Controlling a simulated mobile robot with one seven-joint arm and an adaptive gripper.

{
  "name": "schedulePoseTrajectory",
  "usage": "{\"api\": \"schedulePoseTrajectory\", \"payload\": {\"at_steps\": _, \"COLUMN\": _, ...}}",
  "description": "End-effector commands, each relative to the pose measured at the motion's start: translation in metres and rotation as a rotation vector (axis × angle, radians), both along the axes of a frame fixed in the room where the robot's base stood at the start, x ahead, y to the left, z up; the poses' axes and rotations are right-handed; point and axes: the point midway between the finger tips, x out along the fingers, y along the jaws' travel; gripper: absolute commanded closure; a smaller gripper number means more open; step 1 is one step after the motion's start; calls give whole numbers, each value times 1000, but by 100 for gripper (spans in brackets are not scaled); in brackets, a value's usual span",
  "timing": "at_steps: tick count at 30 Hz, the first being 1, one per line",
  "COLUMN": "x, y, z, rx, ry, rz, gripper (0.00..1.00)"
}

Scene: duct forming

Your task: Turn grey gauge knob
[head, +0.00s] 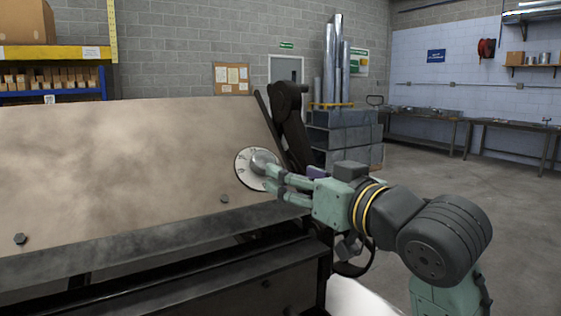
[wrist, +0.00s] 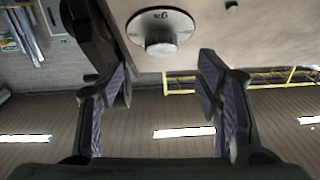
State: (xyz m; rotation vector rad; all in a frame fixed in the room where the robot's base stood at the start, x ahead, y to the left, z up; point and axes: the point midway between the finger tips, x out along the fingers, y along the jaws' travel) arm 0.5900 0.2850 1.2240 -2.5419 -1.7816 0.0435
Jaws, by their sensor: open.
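The grey gauge knob (head: 262,161) sits at the centre of a round white dial (head: 244,173) with dark markings, on the right part of a sloped tan panel. My gripper (head: 268,177) is open right at the dial in the head view, its fingers partly covering the dial's right side. In the wrist view the knob (wrist: 160,44) and dial (wrist: 146,22) show at the top, beyond the gap between my open fingers (wrist: 163,88). The fingers stand on either side of empty space. I cannot tell from the head view whether a finger touches the knob.
The tan panel (head: 120,150) belongs to a large machine with a dark front edge (head: 130,248). Bolts (head: 20,239) stand on the panel. A dark machine arm (head: 289,115) rises just behind the dial. Open floor (head: 440,160) lies to the right.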

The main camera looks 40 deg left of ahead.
Motion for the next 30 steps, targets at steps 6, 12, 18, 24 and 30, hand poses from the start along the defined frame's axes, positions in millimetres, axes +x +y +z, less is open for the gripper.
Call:
{"api": "schedulePoseTrajectory", "payload": {"at_steps": 6, "x": 13, "y": 40, "z": 3, "rx": -1, "ry": 3, "rz": 3, "gripper": 41}}
{"api": "schedulePoseTrajectory", "payload": {"at_steps": 12, "x": 25, "y": 72, "z": 3, "rx": 1, "ry": 2, "rz": 3, "gripper": 41}}
{"api": "schedulePoseTrajectory", "payload": {"at_steps": 18, "x": 31, "y": 87, "z": 1, "rx": 1, "ry": 0, "rz": 1, "gripper": 41}}
{"api": "schedulePoseTrajectory", "payload": {"at_steps": 24, "x": 32, "y": 90, "z": 0, "rx": 1, "ry": -1, "rz": 1, "gripper": 41}}
{"api": "schedulePoseTrajectory", "payload": {"at_steps": 30, "x": 32, "y": 90, "z": 0, "rx": 1, "ry": -1, "rz": 1, "gripper": 47}}
